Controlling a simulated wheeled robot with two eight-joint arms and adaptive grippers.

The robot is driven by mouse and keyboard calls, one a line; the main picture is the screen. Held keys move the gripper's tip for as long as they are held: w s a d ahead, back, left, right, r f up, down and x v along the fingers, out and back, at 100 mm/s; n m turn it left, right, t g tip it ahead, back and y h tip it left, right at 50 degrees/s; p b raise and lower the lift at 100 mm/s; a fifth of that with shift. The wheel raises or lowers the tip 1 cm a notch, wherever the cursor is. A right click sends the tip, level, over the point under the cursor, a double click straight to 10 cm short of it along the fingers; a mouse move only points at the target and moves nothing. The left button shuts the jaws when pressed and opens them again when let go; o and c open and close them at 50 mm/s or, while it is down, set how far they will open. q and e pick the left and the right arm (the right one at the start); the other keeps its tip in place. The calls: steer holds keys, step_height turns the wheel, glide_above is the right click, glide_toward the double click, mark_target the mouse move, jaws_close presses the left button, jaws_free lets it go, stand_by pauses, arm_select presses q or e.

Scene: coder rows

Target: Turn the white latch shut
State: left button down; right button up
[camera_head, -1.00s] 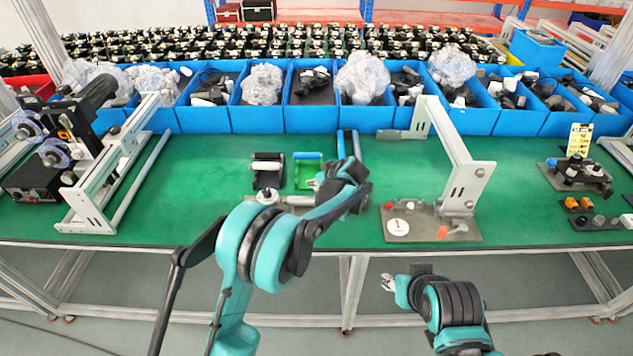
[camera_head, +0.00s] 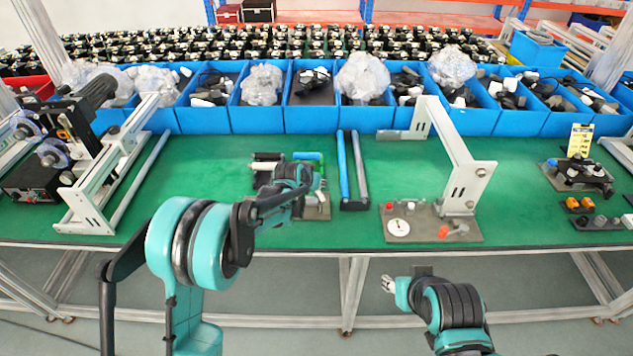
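A small fixture stands on the green bench, left of the middle.
Two bars, one blue (camera_head: 342,165) and one grey, lie right of the fixture. A grey bracket (camera_head: 465,180) stands on a plate farther right, and a machine frame (camera_head: 110,170) at the left. Blue bins (camera_head: 258,120) line the back. Green bench between fixture and left frame is clear.

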arm_select(q)
steer(key=shift+m+g+h, duration=1)
steer(key=shift+m+h, duration=0.5)
steer(key=shift+m, duration=0.8)
steer(key=c, duration=1.3)
jaws_free()
steer(key=v, duration=1.2)
steer(key=shift+a, duration=0.1)
